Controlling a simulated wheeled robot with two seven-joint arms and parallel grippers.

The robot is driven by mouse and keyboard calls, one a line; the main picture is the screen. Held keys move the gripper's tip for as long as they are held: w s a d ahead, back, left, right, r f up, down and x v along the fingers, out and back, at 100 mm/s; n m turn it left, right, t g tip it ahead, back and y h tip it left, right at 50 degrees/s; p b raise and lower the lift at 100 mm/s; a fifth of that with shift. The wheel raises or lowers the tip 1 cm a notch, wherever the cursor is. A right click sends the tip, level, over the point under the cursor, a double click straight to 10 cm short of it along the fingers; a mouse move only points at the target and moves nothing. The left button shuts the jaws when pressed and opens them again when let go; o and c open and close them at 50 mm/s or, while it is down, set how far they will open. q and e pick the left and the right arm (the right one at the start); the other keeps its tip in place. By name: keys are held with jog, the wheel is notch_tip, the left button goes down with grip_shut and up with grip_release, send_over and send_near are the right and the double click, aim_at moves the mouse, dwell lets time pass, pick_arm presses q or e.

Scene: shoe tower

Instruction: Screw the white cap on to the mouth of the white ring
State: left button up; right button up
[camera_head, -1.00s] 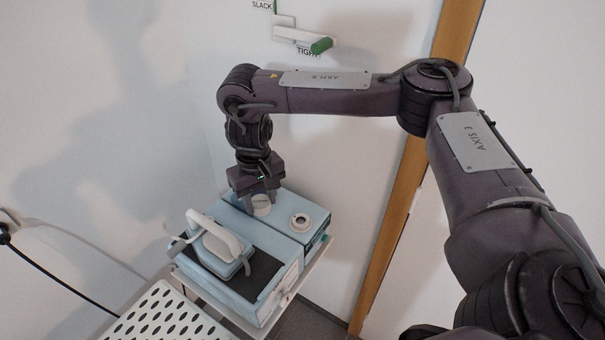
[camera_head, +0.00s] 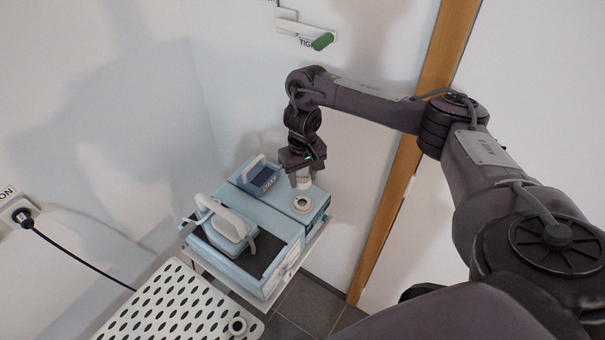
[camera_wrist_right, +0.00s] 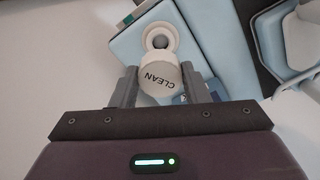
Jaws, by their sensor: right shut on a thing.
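My right gripper (camera_head: 300,175) is shut on the white cap (camera_head: 304,183), a short cylinder. In the right wrist view, the cap (camera_wrist_right: 160,77) sits between both fingers and its face reads CLEAN. The white ring (camera_head: 302,204) with its round mouth is on top of the pale blue box (camera_head: 275,204). The cap is just behind and above the ring in the head view, and looks apart from it. In the right wrist view the ring (camera_wrist_right: 160,30) shows just beyond the cap, which hides its near edge. My left gripper is not in view.
A dark blue block with a pale handle (camera_head: 262,180) stands on the box's back left. A white-handled blue case (camera_head: 226,222) is in front. Walls stand close behind.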

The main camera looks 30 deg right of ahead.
jog(key=shift+s+r, duration=0.1)
jog(key=shift+f+b, duration=1.25)
jog(key=shift+f, duration=1.75)
jog(key=shift+p, duration=0.55)
jog(key=shift+p, duration=0.3)
jog(key=shift+a+p, duration=0.1)
jog(key=shift+p, duration=0.3)
jog(key=shift+f+b, duration=0.75)
jog(key=shift+f, duration=0.55)
jog(key=o, duration=1.2)
jog(key=shift+r, duration=0.1)
